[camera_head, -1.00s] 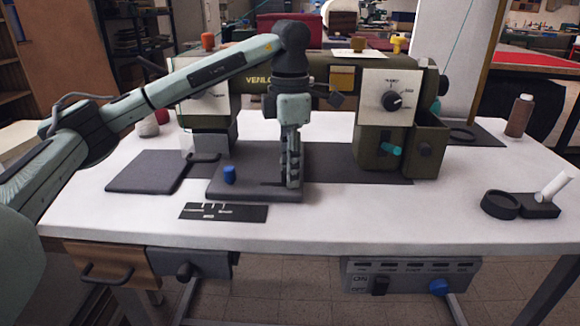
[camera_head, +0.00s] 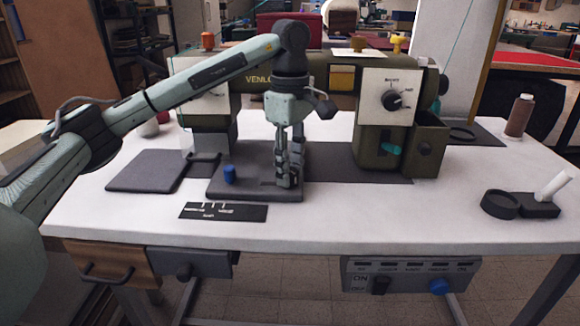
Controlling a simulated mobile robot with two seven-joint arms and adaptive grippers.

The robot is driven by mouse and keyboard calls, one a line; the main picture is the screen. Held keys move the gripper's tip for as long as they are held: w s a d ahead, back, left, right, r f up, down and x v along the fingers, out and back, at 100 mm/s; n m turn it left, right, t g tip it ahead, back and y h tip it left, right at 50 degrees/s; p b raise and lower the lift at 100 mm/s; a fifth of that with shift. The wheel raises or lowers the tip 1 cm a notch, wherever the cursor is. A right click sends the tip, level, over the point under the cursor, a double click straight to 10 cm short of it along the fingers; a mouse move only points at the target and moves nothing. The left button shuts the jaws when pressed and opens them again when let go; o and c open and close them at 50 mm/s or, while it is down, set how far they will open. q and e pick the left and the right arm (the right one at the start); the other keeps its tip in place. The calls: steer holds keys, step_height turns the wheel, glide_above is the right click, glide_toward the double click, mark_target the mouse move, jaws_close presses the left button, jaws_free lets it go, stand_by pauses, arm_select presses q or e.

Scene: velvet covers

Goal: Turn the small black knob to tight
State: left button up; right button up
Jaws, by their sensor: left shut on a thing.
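My left gripper (camera_head: 287,182) points straight down at the right part of a dark grey base plate (camera_head: 245,190). Its fingers are shut low over the plate, on what appears to be the small black knob. The fingers hide nearly all of the knob, so its pointer cannot be read. A black card (camera_head: 223,212) with white scale marks lies in front of the plate; its lettering is too small to read. My right gripper is not in view.
A blue knob (camera_head: 229,174) stands on the plate left of the gripper. The olive sewing machine (camera_head: 320,68) arches behind, with a black dial (camera_head: 392,100) on its white face. A black ring (camera_head: 500,204) lies at the right. The front right tabletop is clear.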

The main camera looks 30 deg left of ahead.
arm_select(q)
steer(key=shift+m, duration=0.3)
stand_by(0.4)
steer(key=o, duration=1.1)
steer(key=shift+o, duration=0.2)
step_height(320, 180, up, 12)
